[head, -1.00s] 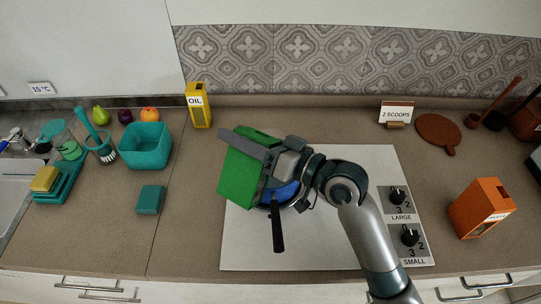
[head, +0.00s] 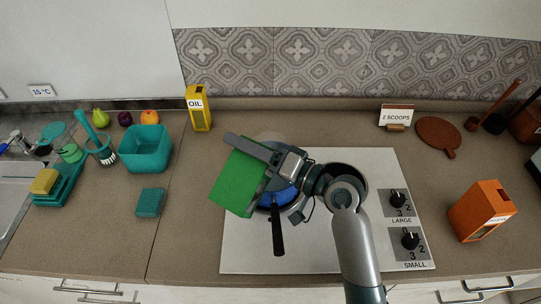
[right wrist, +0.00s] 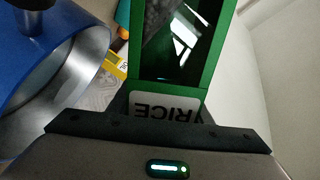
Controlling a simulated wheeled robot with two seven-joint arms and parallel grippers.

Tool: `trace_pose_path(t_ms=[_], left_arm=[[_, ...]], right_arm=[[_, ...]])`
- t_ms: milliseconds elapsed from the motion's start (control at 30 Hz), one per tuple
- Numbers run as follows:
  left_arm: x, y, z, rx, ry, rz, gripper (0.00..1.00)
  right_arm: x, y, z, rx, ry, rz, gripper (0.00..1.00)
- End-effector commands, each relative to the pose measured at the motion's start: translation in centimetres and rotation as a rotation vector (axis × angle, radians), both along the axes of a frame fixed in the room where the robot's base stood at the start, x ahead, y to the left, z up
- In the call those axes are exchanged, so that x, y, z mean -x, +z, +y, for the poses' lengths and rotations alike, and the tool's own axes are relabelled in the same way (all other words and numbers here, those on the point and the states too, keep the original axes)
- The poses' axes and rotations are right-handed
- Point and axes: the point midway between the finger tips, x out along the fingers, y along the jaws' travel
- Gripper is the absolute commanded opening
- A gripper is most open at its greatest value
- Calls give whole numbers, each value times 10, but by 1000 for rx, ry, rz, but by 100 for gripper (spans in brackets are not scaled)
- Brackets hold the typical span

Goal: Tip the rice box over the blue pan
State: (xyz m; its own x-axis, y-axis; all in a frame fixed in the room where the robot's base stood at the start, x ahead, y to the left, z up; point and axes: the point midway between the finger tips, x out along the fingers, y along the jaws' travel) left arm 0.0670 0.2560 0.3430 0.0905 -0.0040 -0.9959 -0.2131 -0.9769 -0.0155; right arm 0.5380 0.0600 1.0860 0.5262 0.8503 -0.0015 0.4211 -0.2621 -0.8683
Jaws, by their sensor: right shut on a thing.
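The green rice box (head: 238,180) is held in my right gripper (head: 258,165), tilted, over the left part of the cooktop. In the right wrist view the box (right wrist: 198,86) shows a dark window, and its RICE label reads upside down. The blue pan (head: 284,196) sits on the cooktop under the gripper, its black handle towards the front. The box and gripper hide much of the pan. The pan's blue side and bare metal (right wrist: 62,75) show at the left of the wrist view. I cannot see any rice falling. My left gripper is out of view.
The pale cooktop (head: 240,245) has knobs at its right. A 2 SCOOPS sign (head: 396,115) stands at the back. An orange box (head: 482,210) stands at the right, a yellow OIL box (head: 199,107) at the back left. A teal tub (head: 145,150) and sponge (head: 150,202) lie left.

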Motion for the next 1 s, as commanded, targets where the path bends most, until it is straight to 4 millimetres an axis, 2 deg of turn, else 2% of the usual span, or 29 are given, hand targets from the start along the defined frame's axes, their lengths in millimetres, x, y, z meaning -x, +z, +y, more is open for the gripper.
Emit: trace_pose_path(t_ms=[1000], left_arm=[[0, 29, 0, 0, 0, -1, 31]], right_arm=[[0, 6, 0, -94, 0, 150, 6]])
